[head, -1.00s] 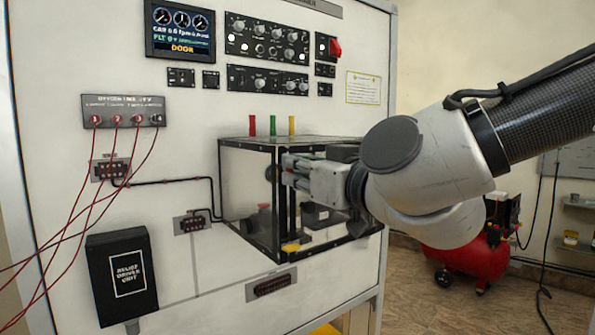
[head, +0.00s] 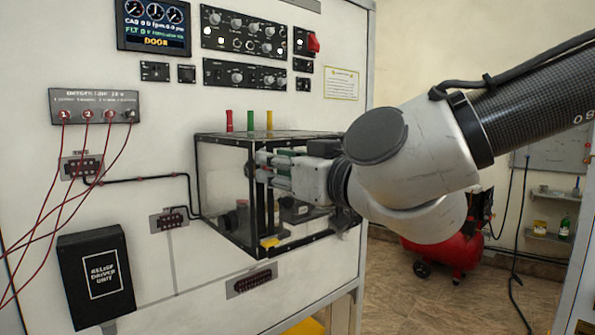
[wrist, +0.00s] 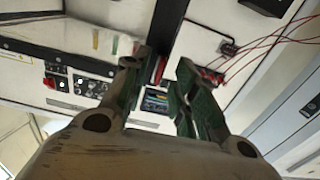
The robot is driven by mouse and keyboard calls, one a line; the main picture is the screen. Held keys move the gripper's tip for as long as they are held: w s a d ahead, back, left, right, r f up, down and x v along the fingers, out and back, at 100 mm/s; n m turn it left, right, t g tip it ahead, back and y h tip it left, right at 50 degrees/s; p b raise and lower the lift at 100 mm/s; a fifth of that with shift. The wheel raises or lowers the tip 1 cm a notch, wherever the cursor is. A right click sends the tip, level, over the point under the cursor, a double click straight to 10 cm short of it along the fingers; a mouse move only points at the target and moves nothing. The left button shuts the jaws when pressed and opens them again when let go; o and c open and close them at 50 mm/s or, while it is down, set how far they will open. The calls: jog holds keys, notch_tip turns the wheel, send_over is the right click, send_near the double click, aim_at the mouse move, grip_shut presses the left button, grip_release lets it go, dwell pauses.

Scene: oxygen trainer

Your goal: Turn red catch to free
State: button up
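My gripper (head: 258,168) is at the front edge of the clear, black-framed box (head: 222,138) on the panel. In the wrist view, its two fingers (wrist: 163,75) stand apart, with a gap between them. A narrow red piece (wrist: 161,69) shows in that gap; I cannot tell whether it touches a finger. Red (head: 229,120), green (head: 250,120) and yellow (head: 269,119) upright pegs stand along the box top. I cannot tell which red piece is the catch. The gripper and arm hide part of the box's right side.
A yellow piece (head: 270,242) sits at the box's lower front edge. A black relief driver unit (head: 95,275) is at lower left. Red cables (head: 62,185) hang from the oxygen line strip (head: 95,105). A red compressor (head: 445,248) stands on the floor at right.

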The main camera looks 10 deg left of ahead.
jog(key=v, duration=1.1)
jog(key=s+a+f+n+g+y, duration=0.1)
jog(key=s+a+f+n+g, duration=0.1)
jog(key=s+a+f+g, duration=0.4)
jog(key=d+f+g+h, duration=0.3)
jog(key=d+f+g, duration=0.15)
jog(key=d, duration=0.25)
jog(key=w+d+f+m+t+h, duration=0.1)
jog(key=w+d+f+m+h, duration=0.2)
jog(key=d, duration=0.7)
jog(key=w+d+f+m+t+h, duration=0.1)
jog(key=w+d+f+m+h, duration=0.2)
jog(key=d, duration=0.6)
jog(key=d+m+h, duration=0.5)
jog(key=d+m, duration=0.1)
jog(key=d, duration=1.3)
jog(key=shift+s+d+f+t+h, duration=0.25)
jog(key=shift+s+f+t+h, duration=0.1)
jog(key=shift+s+t, duration=0.15)
